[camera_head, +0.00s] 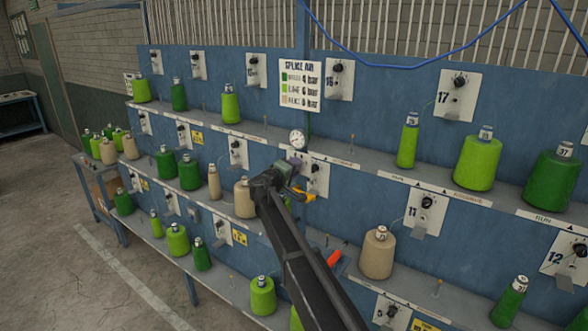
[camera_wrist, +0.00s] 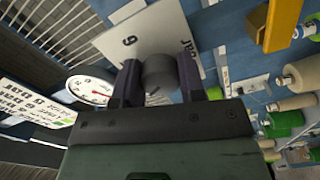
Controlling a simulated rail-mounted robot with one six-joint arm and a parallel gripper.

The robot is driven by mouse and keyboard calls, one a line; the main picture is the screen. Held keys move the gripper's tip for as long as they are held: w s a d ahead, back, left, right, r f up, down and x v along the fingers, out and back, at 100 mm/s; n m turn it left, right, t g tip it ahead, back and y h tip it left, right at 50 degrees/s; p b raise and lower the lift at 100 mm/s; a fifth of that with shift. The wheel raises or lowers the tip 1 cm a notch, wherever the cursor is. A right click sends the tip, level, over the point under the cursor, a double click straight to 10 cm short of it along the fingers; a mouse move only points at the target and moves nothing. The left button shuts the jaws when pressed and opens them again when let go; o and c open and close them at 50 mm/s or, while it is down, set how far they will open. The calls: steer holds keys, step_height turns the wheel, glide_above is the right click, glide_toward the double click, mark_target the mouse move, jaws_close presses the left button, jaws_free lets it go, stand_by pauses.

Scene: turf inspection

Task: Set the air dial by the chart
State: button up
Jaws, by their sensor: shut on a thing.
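The chart (camera_head: 299,85) hangs on the blue wall, headed SPLICE AIR, with coloured rows and bar values too small to read surely. It also shows tilted in the wrist view (camera_wrist: 32,118). The round white gauge (camera_head: 297,139) is just below it; in the wrist view the gauge (camera_wrist: 90,90) shows a red needle, its value unclear. My gripper (camera_head: 293,176) is at the white plate (camera_head: 320,182) below the gauge. In the wrist view my gripper (camera_wrist: 160,80) is shut on the dark round air dial (camera_wrist: 158,68), in front of the white plate (camera_wrist: 135,38) marked with a numeral and "bar".
An orange-yellow piece (camera_head: 303,196) is beside my gripper. A beige cone (camera_head: 244,199) stands to its left and another beige cone (camera_head: 377,252) to its lower right. Shelves hold several green and lime cones (camera_head: 478,162). A blue cable (camera_head: 440,62) hangs above.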

steer(key=shift+m, duration=0.6)
steer(key=o, duration=0.9)
steer(key=shift+o, duration=0.2)
steer(key=v, duration=1.1)
steer(key=shift+d, duration=0.1)
